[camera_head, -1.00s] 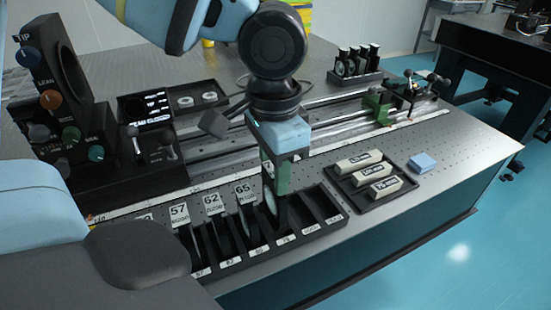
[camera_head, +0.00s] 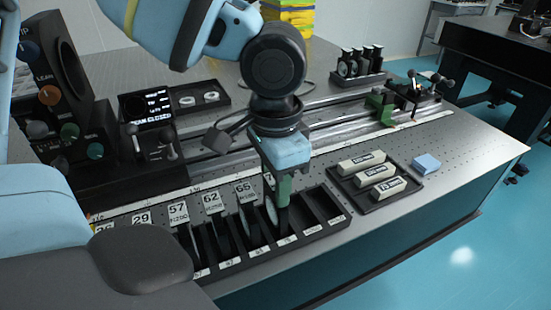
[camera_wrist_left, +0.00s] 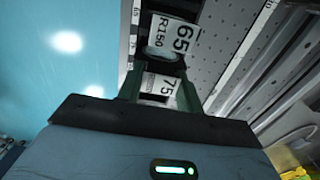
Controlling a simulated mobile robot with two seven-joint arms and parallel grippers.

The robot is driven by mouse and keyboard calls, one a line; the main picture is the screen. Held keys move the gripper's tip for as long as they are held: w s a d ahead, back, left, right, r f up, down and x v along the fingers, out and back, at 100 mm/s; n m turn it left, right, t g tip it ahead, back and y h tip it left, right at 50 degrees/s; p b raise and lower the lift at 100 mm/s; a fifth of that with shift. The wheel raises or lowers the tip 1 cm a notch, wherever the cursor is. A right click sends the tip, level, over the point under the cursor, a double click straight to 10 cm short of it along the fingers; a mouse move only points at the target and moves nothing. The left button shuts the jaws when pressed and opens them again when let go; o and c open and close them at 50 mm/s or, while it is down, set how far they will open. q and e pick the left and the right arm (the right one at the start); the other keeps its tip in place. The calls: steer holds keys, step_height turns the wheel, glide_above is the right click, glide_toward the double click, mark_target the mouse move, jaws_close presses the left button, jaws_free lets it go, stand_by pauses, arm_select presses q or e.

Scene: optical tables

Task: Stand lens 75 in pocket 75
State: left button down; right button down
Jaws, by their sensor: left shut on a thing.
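Lens 75 (camera_head: 271,213) is an upright, thin disc in my left gripper (camera_head: 281,215). Its white card reading 75 (camera_wrist_left: 158,88) shows between the two fingers in the left wrist view, where the gripper (camera_wrist_left: 155,92) is shut on it. The black rack (camera_head: 318,240) has a row of pockets. The lens and fingertips are down at the rack, in the middle-right part of the row. The fingers hide the lens's lower edge, so I cannot tell whether it touches the pocket floor. My right gripper is not in view.
Lens 65 with its card (camera_head: 245,191) stands just left of the held lens; card 62 (camera_head: 212,201) and card 57 (camera_head: 179,213) are farther left. Pockets right of my gripper look empty. A black tray (camera_head: 410,192) with pale blocks lies to the right. A rail (camera_head: 340,122) runs behind.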

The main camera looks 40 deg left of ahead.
arm_select(q)
steer(key=shift+f, duration=0.2)
steer(key=shift+c, duration=2)
jaws_free()
steer(key=shift+r, duration=0.1)
